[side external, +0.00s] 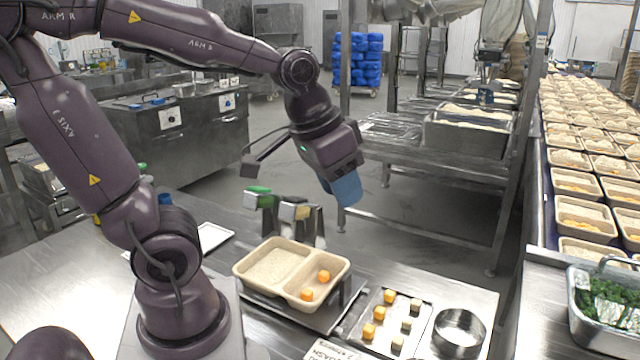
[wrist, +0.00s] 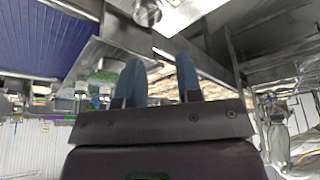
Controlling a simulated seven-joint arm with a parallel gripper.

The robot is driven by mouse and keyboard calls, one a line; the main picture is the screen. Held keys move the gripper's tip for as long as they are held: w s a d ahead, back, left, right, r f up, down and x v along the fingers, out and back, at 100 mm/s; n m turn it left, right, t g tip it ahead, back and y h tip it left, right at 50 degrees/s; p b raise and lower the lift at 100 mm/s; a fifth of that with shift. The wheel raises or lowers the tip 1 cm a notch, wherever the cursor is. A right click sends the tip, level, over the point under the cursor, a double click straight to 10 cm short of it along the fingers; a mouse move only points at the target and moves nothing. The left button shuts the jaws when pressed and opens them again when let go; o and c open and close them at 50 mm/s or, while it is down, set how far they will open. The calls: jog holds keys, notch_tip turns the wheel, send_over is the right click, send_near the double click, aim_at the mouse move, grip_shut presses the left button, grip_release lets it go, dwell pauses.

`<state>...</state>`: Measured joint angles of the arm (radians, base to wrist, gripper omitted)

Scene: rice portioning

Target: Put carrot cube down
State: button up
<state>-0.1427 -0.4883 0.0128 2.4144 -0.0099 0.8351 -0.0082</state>
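My gripper (side external: 346,192), with blue fingers, hangs above the table, up and to the right of the tray in the side view. In the wrist view its fingers (wrist: 160,72) stand apart with nothing between them. A beige two-compartment tray (side external: 258,285) sits on a metal plate. Two orange carrot cubes, one farther back (side external: 324,276) and one nearer (side external: 307,294), lie apart in its right compartment. The left compartment looks filled with pale rice.
Green- and yellow-topped holders (side external: 262,205) stand behind the tray. A label card (side external: 325,350) lies at the front. A metal pan of greens (side external: 605,300) and a conveyor of filled trays (side external: 588,185) are on the right.

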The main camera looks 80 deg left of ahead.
jog(key=s+d, duration=0.1)
jog(key=s+d+r+m, duration=0.1)
jog(key=s+d+r+m+t, duration=0.1)
jog(key=s, duration=0.1)
jog(key=shift+d+h, duration=0.25)
jog(key=shift+h, duration=0.05)
